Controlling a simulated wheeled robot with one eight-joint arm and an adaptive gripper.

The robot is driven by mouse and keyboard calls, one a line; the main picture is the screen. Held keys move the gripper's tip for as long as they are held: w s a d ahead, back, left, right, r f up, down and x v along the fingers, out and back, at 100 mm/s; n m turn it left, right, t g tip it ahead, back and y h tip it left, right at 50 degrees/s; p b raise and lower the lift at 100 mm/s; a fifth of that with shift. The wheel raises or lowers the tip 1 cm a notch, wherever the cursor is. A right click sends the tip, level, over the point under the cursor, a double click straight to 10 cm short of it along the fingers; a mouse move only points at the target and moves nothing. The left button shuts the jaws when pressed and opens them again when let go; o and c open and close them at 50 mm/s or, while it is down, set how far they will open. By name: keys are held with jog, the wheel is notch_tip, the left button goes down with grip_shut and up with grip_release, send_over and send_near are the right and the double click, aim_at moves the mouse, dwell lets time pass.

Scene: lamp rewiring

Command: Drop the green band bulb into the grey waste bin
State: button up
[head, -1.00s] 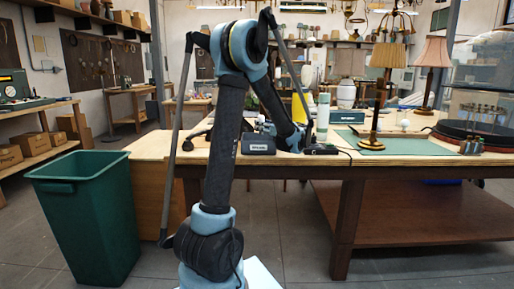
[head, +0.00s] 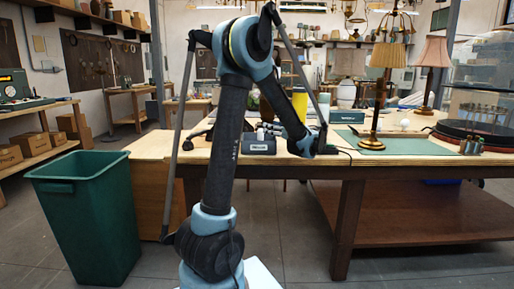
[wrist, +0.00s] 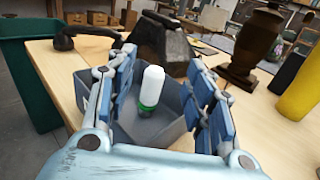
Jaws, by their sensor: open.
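A white bulb with a green band (wrist: 151,86) stands nearly upright, low end down, inside the outline of an open grey box (wrist: 165,135) in the wrist view. I cannot tell whether it touches the box floor. My gripper (wrist: 163,66) is open, with its blue-padded fingers on either side of the bulb and visible gaps between. A grey labelled box (head: 258,146) sits on the table's near edge there.
A dark green bin (head: 85,220) stands on the floor at left; it also shows in the wrist view (wrist: 22,75). A yellow cylinder (head: 300,104) stands behind my forearm.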

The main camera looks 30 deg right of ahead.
jog(key=shift+s+d, duration=0.25)
jog(key=shift+s, duration=0.9)
jog(key=shift+s+d, duration=0.2)
jog(key=shift+s, duration=0.95)
